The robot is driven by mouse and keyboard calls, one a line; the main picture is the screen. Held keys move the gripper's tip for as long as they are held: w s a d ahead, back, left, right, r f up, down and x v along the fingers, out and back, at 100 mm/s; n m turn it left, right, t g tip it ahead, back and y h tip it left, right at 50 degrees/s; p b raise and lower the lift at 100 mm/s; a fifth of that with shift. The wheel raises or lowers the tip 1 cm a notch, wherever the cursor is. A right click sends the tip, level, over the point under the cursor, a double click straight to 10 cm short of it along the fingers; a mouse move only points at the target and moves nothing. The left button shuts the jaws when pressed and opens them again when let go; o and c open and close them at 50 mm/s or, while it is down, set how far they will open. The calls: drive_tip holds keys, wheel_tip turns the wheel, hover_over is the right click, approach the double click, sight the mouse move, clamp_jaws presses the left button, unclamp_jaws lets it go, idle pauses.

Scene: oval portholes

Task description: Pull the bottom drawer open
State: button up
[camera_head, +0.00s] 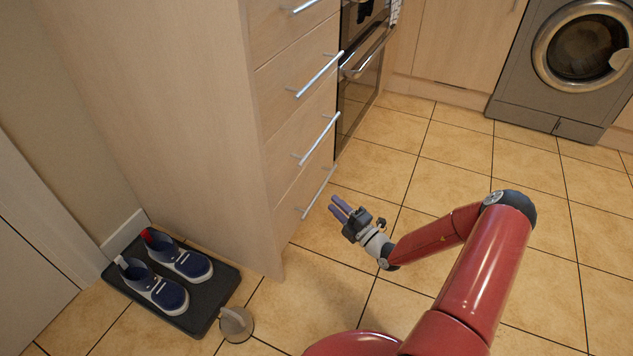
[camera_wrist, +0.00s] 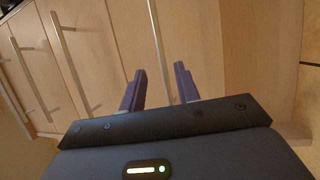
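The bottom drawer (camera_head: 298,197) is the lowest front in a pale wood stack and looks shut. Its long thin metal handle (camera_head: 318,193) slants along the front. My gripper (camera_head: 335,206) is in front of this drawer, just right of the handle, with its two purple fingers pointing at it. In the wrist view the fingers of my gripper (camera_wrist: 159,88) are apart, with the handle (camera_wrist: 157,40) showing between them. The fingers look clear of the handle on both sides; the remaining depth to it is hard to judge. The bottom drawer (camera_wrist: 200,40) fills the area behind.
Higher drawers have similar handles (camera_head: 320,138) (camera_head: 320,74). An oven (camera_head: 362,75) adjoins the stack. Shoes (camera_head: 178,258) lie on a dark tray (camera_head: 212,312) at left, near a round doorstop-like object (camera_head: 236,324). The tiled floor (camera_head: 455,185) before the drawers is open.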

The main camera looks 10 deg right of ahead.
sight(321, 189)
drive_tip(key=b+x, duration=0.1)
drive_tip(key=x, duration=0.6)
drive_tip(key=shift+w, duration=0.5)
clamp_jaws()
